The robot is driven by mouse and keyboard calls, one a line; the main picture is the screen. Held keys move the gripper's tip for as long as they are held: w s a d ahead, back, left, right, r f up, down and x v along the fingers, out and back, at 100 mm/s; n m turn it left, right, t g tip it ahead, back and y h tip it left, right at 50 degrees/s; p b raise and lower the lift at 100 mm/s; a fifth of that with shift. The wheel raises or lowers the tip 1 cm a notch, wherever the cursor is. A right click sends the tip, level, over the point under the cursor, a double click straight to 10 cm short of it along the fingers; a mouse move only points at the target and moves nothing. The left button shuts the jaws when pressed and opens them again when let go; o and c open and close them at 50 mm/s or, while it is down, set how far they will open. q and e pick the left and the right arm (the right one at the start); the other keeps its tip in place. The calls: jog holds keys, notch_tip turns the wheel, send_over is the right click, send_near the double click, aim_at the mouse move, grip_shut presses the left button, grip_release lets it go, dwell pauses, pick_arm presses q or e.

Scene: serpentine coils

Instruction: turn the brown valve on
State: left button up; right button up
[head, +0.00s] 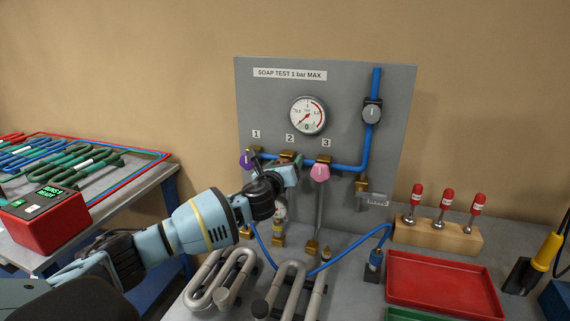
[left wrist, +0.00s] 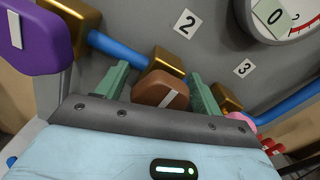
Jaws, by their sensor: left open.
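The brown valve (left wrist: 160,90) has a knob with a white stripe and sits under the label 2, on a brass block (left wrist: 170,62). In the left wrist view my left gripper (left wrist: 155,82) is open, with one green finger on each side of the brown knob. I cannot tell whether the fingers touch it. In the head view my left gripper (head: 292,170) is at the panel in front of valve 2 and mostly hides the knob. My right gripper does not show in either view.
The purple valve (head: 247,160) is close on the left and the pink valve (head: 320,172) close on the right. A gauge (head: 307,116) is above. Grey coils (head: 290,290) lie below on the bench. A red tray (head: 440,285) and red-topped tools (head: 448,205) stand at right.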

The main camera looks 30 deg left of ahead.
pick_arm(q)
jog(key=shift+c, duration=0.2)
jog(key=c, duration=1)
jog(key=shift+o, duration=0.2)
